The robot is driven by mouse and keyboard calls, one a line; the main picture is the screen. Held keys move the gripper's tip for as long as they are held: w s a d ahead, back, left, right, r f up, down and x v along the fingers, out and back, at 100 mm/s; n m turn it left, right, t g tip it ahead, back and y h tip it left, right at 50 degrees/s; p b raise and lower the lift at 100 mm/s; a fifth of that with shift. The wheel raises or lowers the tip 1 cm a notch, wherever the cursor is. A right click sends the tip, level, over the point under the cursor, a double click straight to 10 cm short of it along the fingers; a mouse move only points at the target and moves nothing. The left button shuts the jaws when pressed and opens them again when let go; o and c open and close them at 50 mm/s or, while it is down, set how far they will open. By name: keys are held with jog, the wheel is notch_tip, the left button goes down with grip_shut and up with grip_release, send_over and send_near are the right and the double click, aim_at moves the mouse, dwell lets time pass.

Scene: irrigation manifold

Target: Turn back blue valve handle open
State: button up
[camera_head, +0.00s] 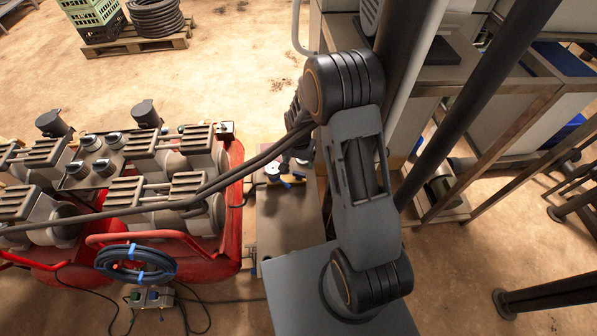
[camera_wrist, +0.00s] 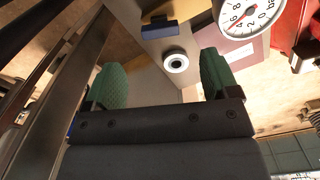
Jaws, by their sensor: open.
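A blue handle (camera_wrist: 158,28) shows at the top of the wrist view, beyond my fingertips and apart from them. I cannot tell whether it is the back valve's handle. My gripper (camera_wrist: 160,78) is open and empty, its two green-padded fingers spread wide. A round white-rimmed fitting with a dark centre (camera_wrist: 176,61) shows between the fingers, with no visible contact. In the head view, my arm hides much of the manifold.
A pressure gauge (camera_wrist: 240,14) stands at the wrist view's top right.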

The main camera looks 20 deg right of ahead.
aim_at(300, 174)
notch_tip(300, 174, down, 8)
jog(key=shift+f, duration=0.1)
dwell(0.4)
jog(key=shift+c, duration=0.5)
jog(key=c, duration=0.8)
jog(key=shift+d+f+n+b, duration=0.1)
jog(key=shift+f+n+b, duration=0.05)
jog(key=shift+n+b, duration=0.9)
jog(key=shift+n, duration=1.15)
jog(key=shift+r, duration=0.2)
jog(key=o, duration=0.9)
